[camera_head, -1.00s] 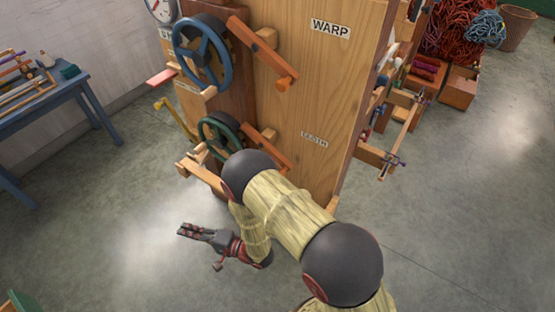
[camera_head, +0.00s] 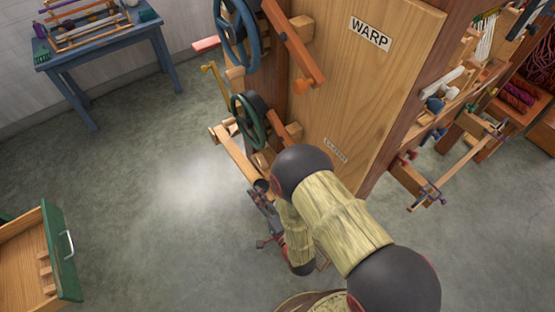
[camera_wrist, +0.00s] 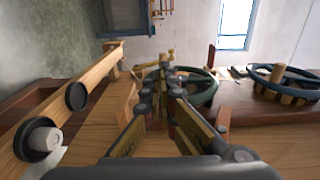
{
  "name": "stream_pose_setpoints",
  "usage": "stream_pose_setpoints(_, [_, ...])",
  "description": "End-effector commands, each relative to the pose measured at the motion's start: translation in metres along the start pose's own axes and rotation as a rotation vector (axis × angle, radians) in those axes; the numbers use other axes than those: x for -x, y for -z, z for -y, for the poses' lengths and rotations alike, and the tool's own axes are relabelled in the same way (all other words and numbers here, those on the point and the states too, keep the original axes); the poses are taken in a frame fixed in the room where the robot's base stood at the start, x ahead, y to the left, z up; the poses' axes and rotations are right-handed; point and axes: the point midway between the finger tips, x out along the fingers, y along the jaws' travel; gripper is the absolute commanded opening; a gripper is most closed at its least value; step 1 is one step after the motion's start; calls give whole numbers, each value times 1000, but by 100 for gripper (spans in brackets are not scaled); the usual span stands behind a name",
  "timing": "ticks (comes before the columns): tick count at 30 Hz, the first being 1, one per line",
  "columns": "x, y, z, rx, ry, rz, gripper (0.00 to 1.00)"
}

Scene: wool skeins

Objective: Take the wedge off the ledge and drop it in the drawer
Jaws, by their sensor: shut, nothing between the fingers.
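My gripper (camera_head: 258,192) is low beside the wooden machine, near the lower end of a slanting wooden rail (camera_head: 238,158). In the wrist view its fingers (camera_wrist: 168,76) meet at the tips, with nothing seen between them. The open drawer (camera_head: 63,235) has a green front and a metal handle, at the lower left of the head view. It stands well left of my gripper. I cannot pick out the wedge or its ledge for certain. A small pale wooden piece (camera_head: 231,129) shows at the rail's upper end, too small to identify.
A green handwheel (camera_head: 248,120) and a blue handwheel (camera_head: 237,35) stick out from the machine's panel (camera_head: 375,85). A blue table (camera_head: 100,48) stands at the back left. Stepped wooden pieces (camera_head: 46,272) lie in the drawer. Floor between drawer and machine is clear.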

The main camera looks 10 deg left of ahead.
Motion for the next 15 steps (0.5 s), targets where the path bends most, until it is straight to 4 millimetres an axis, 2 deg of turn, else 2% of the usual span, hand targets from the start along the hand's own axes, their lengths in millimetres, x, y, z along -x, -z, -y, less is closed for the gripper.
stream_pose_setpoints(15, [-63,81,-1,1,3,-4,0])
